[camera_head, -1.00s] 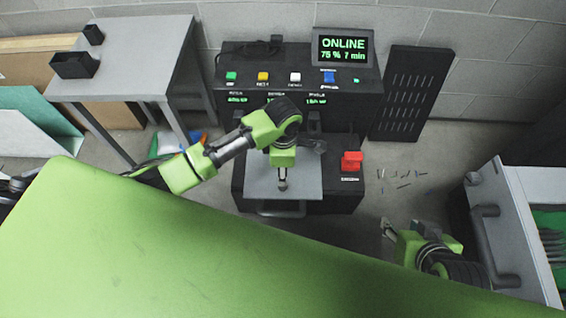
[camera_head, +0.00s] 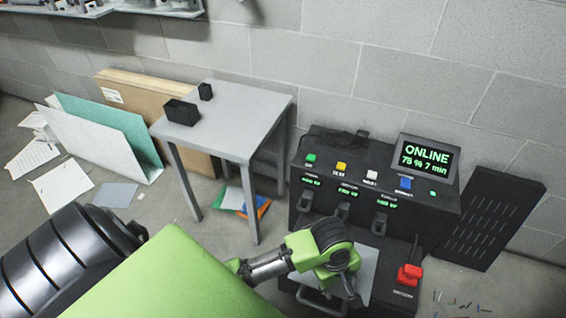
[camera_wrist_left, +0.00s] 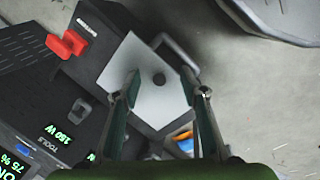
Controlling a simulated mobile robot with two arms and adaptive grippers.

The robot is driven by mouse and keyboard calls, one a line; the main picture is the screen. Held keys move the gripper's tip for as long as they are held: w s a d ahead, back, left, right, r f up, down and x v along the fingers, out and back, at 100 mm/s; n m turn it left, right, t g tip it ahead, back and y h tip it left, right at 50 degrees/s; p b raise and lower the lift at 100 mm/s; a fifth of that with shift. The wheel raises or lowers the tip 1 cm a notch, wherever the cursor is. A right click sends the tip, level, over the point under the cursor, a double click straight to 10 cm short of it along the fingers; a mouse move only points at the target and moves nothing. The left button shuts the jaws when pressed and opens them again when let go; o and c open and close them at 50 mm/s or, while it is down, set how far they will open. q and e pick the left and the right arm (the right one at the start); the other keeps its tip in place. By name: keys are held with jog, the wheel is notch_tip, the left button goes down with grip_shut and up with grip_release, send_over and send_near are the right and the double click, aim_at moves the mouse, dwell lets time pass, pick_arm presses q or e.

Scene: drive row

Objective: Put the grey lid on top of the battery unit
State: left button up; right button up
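The battery unit (camera_head: 375,190) is a black machine with coloured buttons and a lit screen. The grey lid (camera_head: 367,280) lies on its low front part, partly covered by my left arm. In the left wrist view, the lid (camera_wrist_left: 138,60) is a pale flat plate with a dark knob (camera_wrist_left: 158,79) at its middle. My left gripper (camera_head: 352,295) is over the lid. In the wrist view its two fingers (camera_wrist_left: 160,93) are apart, with nothing between them; the knob shows beyond the gap. My right gripper is not in view.
A grey table (camera_head: 235,125) with two small black boxes stands left of the unit. A red switch handle (camera_head: 409,273) sits right of the lid. A black slotted panel (camera_head: 495,220) leans on the wall. Boards and papers lie at the left.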

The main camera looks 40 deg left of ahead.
pick_arm(q)
jog(key=s+a+r+m+t, duration=0.1)
jog(key=s+a+r+m, duration=0.2)
jog(key=s+a+m, duration=0.2)
jog(key=s+a+r+m+t+y, duration=0.1)
jog(key=s+a+r+m+t, duration=0.1)
jog(key=s+a+m, duration=0.3)
jog(key=r+m, duration=0.1)
jog(key=m, duration=0.3)
jog(key=shift+a+r, duration=0.25)
jog(key=shift+r, duration=0.15)
jog(key=shift+s, duration=0.1)
